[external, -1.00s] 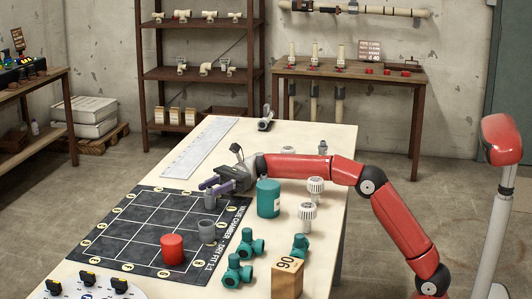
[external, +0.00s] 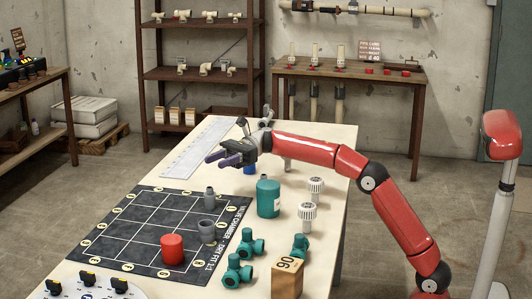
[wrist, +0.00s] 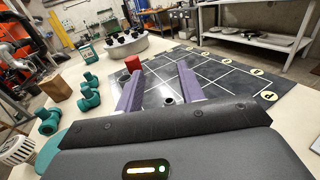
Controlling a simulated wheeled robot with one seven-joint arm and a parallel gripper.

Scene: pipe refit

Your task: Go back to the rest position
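My gripper (external: 225,159) is raised above the table (external: 268,148), beyond the far edge of the dark gridded mat (external: 135,222). Its two purple fingers are apart with nothing between them, as the wrist view (wrist: 158,90) also shows. A small grey fitting (external: 210,198) stands upright on the mat below the gripper, apart from it. A grey cup-like fitting (external: 207,232) and a red cylinder (external: 172,249) stand nearer on the mat.
A teal cylinder (external: 268,199), white ridged fittings (external: 316,187), teal valve fittings (external: 250,246) and a wooden block (external: 287,277) stand right of the mat. A ruler-like strip (external: 200,147) lies at the far left. A dial plate (external: 88,291) is at the near edge.

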